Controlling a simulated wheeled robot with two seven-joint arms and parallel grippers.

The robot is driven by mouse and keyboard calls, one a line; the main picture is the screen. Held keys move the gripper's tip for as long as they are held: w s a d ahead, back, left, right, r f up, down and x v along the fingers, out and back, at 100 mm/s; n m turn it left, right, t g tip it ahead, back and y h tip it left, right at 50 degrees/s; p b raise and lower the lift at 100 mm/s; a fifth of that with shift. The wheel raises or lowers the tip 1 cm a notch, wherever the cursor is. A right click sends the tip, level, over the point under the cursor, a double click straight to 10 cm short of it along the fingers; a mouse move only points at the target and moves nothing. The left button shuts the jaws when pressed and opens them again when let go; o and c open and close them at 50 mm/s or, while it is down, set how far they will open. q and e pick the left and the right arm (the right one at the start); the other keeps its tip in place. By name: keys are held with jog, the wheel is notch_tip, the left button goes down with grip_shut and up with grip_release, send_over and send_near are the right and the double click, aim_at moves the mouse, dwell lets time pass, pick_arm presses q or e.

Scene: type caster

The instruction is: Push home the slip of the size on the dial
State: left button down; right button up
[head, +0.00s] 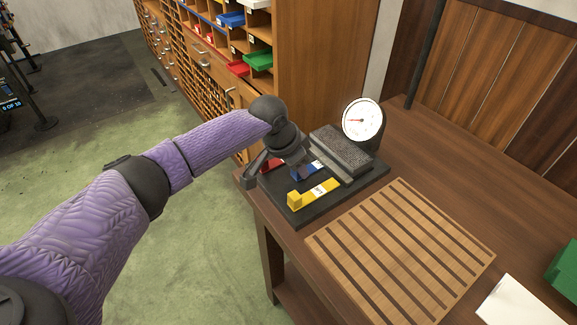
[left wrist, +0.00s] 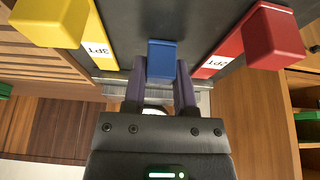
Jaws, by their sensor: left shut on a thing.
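Three coloured slips lie side by side on a dark base on the table. The yellow slip (head: 325,189) is nearest, the blue slip (head: 312,167) is in the middle and the red slip (head: 272,165) is farthest. In the left wrist view the yellow slip (left wrist: 85,27) reads 3PT and the red slip (left wrist: 240,45) reads 2PT; the blue slip's (left wrist: 161,58) label is hidden. My left gripper (head: 302,174) is shut on the blue slip's raised end, one finger on each side. The round white dial (head: 363,120) stands behind; its red needle points left, its marks too small to read.
The dark base (head: 303,217) carries a grey ribbed block (head: 342,150) beside the dial. A slatted wooden board (head: 400,250) lies at the front right. White paper (head: 512,302) and a green box (head: 563,270) lie farther right. A wooden cabinet (head: 310,60) rises behind the table.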

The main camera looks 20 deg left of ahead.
pick_arm(q)
jog(key=shift+w+r, duration=0.1)
pick_arm(e)
jog(key=shift+d, duration=0.15)
pick_arm(q)
jog(key=shift+c, duration=2.1)
grip_release()
jog(key=shift+w+d, duration=0.15)
pick_arm(e)
jog(key=shift+s+d, duration=0.15)
jog(key=shift+s, duration=0.1)
pick_arm(q)
jog(key=p+v, duration=0.2)
jog(key=v, duration=0.3)
jog(key=shift+p, duration=0.35)
jog(key=p+v, duration=0.1)
jog(key=v, duration=0.3)
jog(key=shift+s+r+p, duration=0.25)
jog(key=shift+r+p, duration=0.1)
pick_arm(e)
jog(key=r, duration=0.1)
jog(key=w+a+r, duration=0.1)
jog(key=r, duration=0.1)
jog(key=w+a+r, duration=0.1)
jog(key=shift+w+a+r, duration=0.15)
jog(key=shift+w, duration=0.1)
jog(key=shift+s, duration=0.1)
